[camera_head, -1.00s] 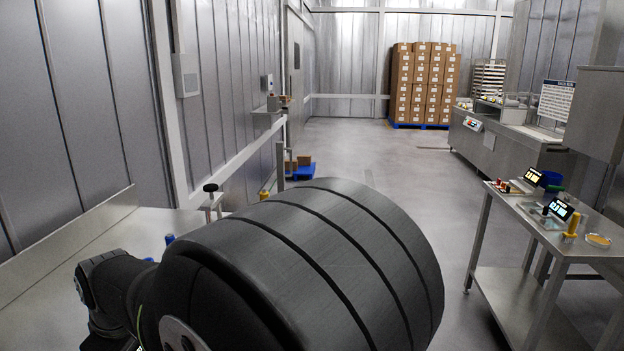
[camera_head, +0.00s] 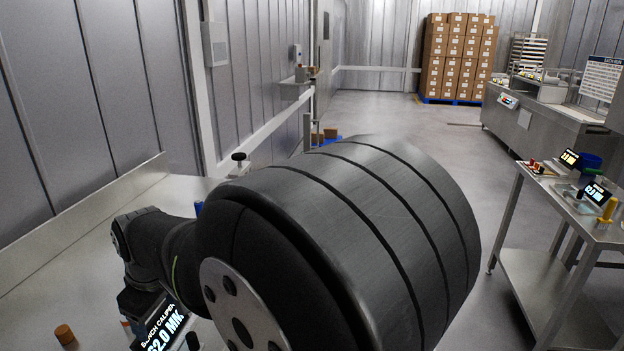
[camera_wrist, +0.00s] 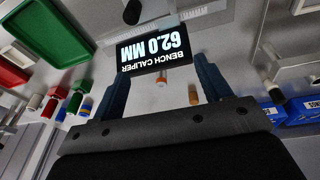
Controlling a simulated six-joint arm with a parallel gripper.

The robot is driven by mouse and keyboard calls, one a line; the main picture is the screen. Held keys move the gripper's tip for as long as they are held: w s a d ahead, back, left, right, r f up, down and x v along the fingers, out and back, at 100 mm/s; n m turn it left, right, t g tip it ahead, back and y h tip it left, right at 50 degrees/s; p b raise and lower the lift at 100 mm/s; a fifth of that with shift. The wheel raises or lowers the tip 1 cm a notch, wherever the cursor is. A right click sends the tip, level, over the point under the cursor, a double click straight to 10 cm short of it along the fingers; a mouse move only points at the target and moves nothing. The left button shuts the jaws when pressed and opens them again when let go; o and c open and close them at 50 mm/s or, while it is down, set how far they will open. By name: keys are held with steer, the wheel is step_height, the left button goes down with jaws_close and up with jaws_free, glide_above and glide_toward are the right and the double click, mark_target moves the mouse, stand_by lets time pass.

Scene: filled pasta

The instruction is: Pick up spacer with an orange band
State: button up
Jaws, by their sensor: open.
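In the wrist view, my gripper (camera_wrist: 161,66) is open, its two dark blue fingers spread apart. Between them and beyond shows a small pale cylinder with an orange band (camera_wrist: 161,82), apparently the spacer. Its upper part lies against the edge of the bench caliper display (camera_wrist: 155,47), which reads 62.0 MM. Nothing is held. A plain brown-orange cylinder (camera_wrist: 193,95) is close by, near the right finger. In the head view my own arm hides the spacer, and my gripper cannot be made out.
Several coloured cylinders, including a green one (camera_wrist: 75,100), stand at left in the wrist view, below a green tray (camera_wrist: 32,50). Blue bins (camera_wrist: 300,108) and a pale cylinder (camera_wrist: 272,91) are at right. In the head view, a side table (camera_head: 560,215) holds more displays.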

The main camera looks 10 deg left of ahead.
steer(key=c, duration=0.3)
steer(key=shift+c, duration=0.2)
steer(key=w+a+r+n+g+h, duration=0.1)
steer(key=w+a+r, duration=0.1)
steer(key=a, duration=0.6)
steer(key=w+a+r+n+h, duration=0.1)
steer(key=w+a+n, duration=0.15)
steer(key=a, duration=0.45)
glide_above(125, 318)
steer(key=shift+m+h, duration=0.25)
steer(key=shift+h, duration=0.05)
step_height(125, 318, down, 11)
steer(key=shift+r, duration=0.2)
steer(key=shift+w+f, duration=0.2)
steer(key=shift+f, duration=2.9)
